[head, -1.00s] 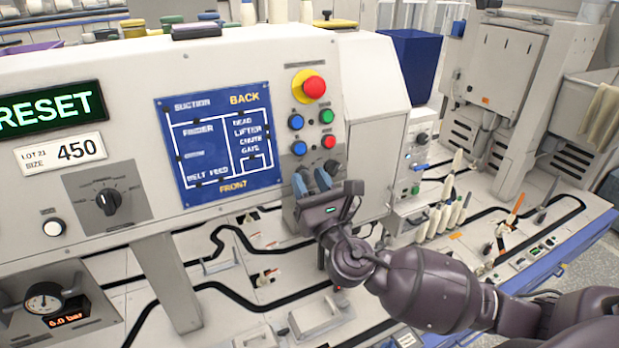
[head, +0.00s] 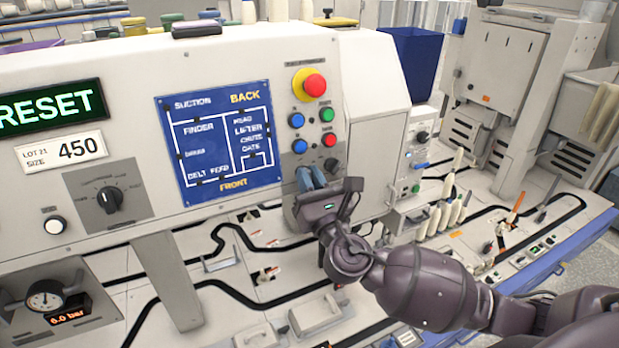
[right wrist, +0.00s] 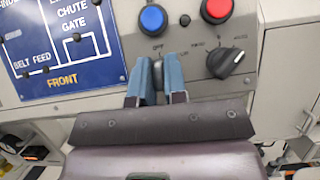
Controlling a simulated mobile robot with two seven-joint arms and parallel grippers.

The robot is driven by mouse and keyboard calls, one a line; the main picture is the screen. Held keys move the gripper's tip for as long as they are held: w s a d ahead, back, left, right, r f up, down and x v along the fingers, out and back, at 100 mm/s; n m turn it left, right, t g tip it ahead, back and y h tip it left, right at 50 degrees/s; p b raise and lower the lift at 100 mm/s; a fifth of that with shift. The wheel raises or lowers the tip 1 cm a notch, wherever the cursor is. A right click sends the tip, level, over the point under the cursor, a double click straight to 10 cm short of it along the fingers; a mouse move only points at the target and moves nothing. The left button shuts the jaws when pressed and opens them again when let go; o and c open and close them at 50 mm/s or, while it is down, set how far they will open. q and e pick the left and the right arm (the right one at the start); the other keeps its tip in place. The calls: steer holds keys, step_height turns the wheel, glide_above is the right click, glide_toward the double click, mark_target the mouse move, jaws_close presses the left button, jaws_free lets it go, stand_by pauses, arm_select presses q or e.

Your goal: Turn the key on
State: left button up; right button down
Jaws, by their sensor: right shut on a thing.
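My right gripper (head: 311,178) is at the lower right of the white machine panel, below the coloured buttons. Its blue fingers are shut on a small dark key (right wrist: 158,76), which shows as a narrow strip between them in the right wrist view. An OFF-like label sits just above the fingertips; the other small marks beside it are hard to read. The fingers hide most of the key and its lock, so I cannot tell its exact angle. My left gripper is not in view.
A black selector knob (right wrist: 230,62) is close to the right of the fingers. Blue (right wrist: 152,18) and red (right wrist: 216,8) buttons sit just above. A red mushroom button (head: 315,86) is higher up. The blue diagram plate (head: 220,145) lies to the left.

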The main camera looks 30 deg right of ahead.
steer(key=m+h, duration=0.2)
steer(key=m, duration=0.1)
steer(key=m+g+h, duration=0.1)
steer(key=m+h, duration=0.1)
steer(key=shift+a+r+m+p, duration=0.1)
steer(key=shift+m+p, duration=0.3)
steer(key=m+g+h+p, duration=0.1)
steer(key=m, duration=0.2)
steer(key=m+g+h, duration=0.2)
steer(key=m, duration=0.1)
steer(key=shift+r+m+h+p, duration=0.1)
steer(key=shift+m+h+p, duration=0.2)
steer(key=shift+p, duration=0.1)
steer(key=m+g+h+p, duration=0.1)
steer(key=m+g, duration=0.1)
steer(key=m, duration=0.2)
steer(key=shift+p, duration=0.35)
steer(key=shift+m, duration=0.3)
steer(key=shift+g, duration=0.4)
steer(key=c, duration=1.2)
jaws_free()
steer(key=shift+o, duration=0.2)
